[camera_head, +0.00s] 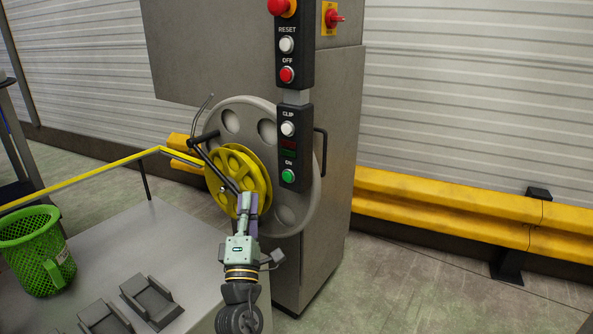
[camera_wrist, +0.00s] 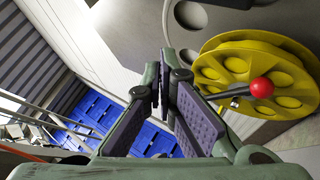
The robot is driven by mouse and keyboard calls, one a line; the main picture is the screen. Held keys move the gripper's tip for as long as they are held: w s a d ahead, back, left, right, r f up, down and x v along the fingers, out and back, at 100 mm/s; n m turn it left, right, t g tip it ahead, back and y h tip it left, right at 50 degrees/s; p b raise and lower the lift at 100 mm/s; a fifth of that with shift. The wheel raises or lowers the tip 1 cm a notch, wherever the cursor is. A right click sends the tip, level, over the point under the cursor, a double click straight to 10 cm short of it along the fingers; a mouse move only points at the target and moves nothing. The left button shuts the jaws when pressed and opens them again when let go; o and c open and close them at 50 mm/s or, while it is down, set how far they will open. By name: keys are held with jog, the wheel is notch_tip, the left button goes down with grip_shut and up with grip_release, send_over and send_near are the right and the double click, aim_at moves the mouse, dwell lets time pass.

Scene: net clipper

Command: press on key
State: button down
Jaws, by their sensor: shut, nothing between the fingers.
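The green ON key (camera_head: 288,176) is a round button at the bottom of the lower black control panel (camera_head: 294,150), with a small "ON" label above it. My gripper (camera_head: 247,203) is below and left of the key in the head view, in front of the grey machine, and apart from the key. Its fingers are shut and empty. In the wrist view the purple-padded fingers of my gripper (camera_wrist: 166,75) point up the picture. The ON key does not show in the wrist view.
A yellow reel (camera_head: 231,178) on a large grey wheel is close behind my gripper; in the wrist view the reel (camera_wrist: 235,68) has a red-knobbed crank (camera_wrist: 262,87). A green basket (camera_head: 32,245) stands on the grey table (camera_head: 170,225). A yellow guard rail (camera_head: 450,212) runs at right.

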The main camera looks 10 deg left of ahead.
aim_at(288, 176)
jog(key=shift+w+d+f, duration=0.1)
jog(key=shift+w+d, duration=0.05)
jog(key=w+d+p, duration=0.2)
jog(key=w+d, duration=0.1)
jog(key=w, duration=0.5)
jog(key=shift+w, duration=0.15)
dwell(0.3)
jog(key=shift+w, duration=0.1)
dwell(1.3)
jog(key=shift+w+d, duration=0.15)
jog(key=shift+w, duration=0.1)
